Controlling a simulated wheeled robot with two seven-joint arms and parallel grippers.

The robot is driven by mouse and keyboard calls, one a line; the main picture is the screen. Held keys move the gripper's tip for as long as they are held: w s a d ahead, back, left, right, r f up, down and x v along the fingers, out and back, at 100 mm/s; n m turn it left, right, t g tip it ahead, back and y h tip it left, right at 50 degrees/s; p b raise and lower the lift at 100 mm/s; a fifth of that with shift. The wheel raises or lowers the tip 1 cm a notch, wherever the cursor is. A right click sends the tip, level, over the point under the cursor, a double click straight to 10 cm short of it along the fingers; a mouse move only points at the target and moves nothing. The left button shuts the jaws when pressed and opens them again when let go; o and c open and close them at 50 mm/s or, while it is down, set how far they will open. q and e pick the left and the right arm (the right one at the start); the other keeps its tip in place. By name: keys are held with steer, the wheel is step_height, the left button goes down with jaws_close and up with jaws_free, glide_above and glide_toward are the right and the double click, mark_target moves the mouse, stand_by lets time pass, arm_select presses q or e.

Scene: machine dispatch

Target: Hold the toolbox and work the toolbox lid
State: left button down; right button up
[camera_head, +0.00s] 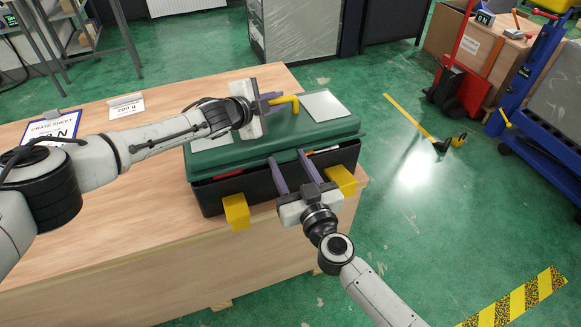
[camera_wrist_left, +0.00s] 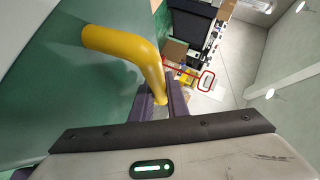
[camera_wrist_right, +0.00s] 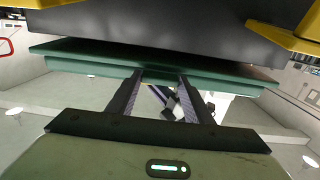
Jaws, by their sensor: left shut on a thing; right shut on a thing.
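The toolbox (camera_head: 212,197) has a black body with yellow latches and stands at the table's right edge. Its green lid (camera_head: 290,132) sits slightly raised, with a narrow gap at the front showing bits of red inside. My left gripper (camera_head: 271,101) is shut on the yellow handle (camera_head: 288,100) on top of the lid; the bent handle also shows in the left wrist view (camera_wrist_left: 122,48).
The wooden table (camera_head: 130,245) has free room left and in front of the toolbox. A shelf rack (camera_head: 85,30) is behind. A red hand truck (camera_head: 458,90) and a blue cart (camera_head: 535,75) stand right, beyond open green floor.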

steer(key=shift+w+d+r+t, duration=0.1)
steer(key=shift+w+r+t, duration=0.1)
steer(key=shift+r, duration=0.55)
steer(key=shift+w+d+r+t, duration=0.1)
steer(key=shift+w+r, duration=0.1)
steer(key=shift+r, duration=0.55)
steer(key=o, duration=1.5)
steer(key=shift+s+a, duration=0.1)
steer(key=shift+f, duration=0.25)
steer(key=shift+s, duration=0.15)
steer(key=shift+s+f, duration=0.1)
steer(key=shift+s, duration=0.25)
steer(key=v, duration=1.1)
steer(key=shift+r, duration=0.25)
